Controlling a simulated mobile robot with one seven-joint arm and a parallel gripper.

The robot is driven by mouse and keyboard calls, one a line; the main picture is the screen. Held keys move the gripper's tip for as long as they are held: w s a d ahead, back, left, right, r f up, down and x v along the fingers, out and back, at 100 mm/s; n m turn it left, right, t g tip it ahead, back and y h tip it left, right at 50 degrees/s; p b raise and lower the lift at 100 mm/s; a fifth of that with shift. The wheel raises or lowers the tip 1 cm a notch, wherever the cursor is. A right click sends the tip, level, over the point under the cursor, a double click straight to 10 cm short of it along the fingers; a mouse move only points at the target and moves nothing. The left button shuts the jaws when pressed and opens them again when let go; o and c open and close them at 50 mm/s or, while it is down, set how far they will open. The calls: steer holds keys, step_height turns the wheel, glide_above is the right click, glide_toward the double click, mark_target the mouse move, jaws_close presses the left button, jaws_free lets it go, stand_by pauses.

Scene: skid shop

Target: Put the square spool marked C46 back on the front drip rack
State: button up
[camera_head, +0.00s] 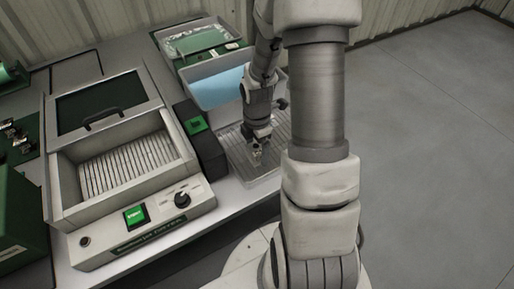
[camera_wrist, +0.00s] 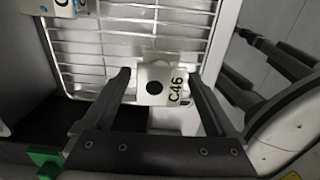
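The square spool marked C46 (camera_wrist: 154,87) is white with a dark round hole, and its label reads sideways in the wrist view. My gripper (camera_wrist: 160,76) has its fingers wide apart, one on each side of the spool. A narrow gap shows at the left finger; the right finger is very close to the spool's edge. The spool is at the near edge of a wire rack (camera_wrist: 88,47); whether it rests on the wires cannot be seen. In the head view my gripper (camera_head: 257,154) is low over a clear tray (camera_head: 272,172), and the spool is not clearly distinguishable there.
Another labelled white and blue piece (camera_wrist: 65,8) is at the wrist view's top left. An open-lidded machine (camera_head: 128,165) and a dark box (camera_head: 200,137) are on the left. Open floor lies right.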

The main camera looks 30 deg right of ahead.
step_height(320, 180, up, 12)
steer(key=p, duration=0.3)
steer(key=shift+r, duration=0.2)
stand_by(0.6)
step_height(320, 180, up, 14)
steer(key=m+t+h+p, duration=0.1)
steer(key=m+t+p, duration=0.1)
steer(key=m, duration=0.6)
glide_above(257, 148)
steer(key=s+a, duration=0.3)
steer(key=a, duration=0.2)
steer(key=s+a+r+m+t+p, duration=0.1)
steer(key=s+a+r+m, duration=0.1)
steer(key=s+r+m, duration=0.2)
steer(key=s+a+r+m+t+y+p, duration=0.1)
steer(key=s+a+r+m+t, duration=0.1)
steer(key=s+r+m, duration=0.3)
steer(key=shift+s+a+r+m+t, duration=0.15)
steer(key=shift+a+r+m+t, duration=0.15)
steer(key=shift+a+r+m, duration=0.35)
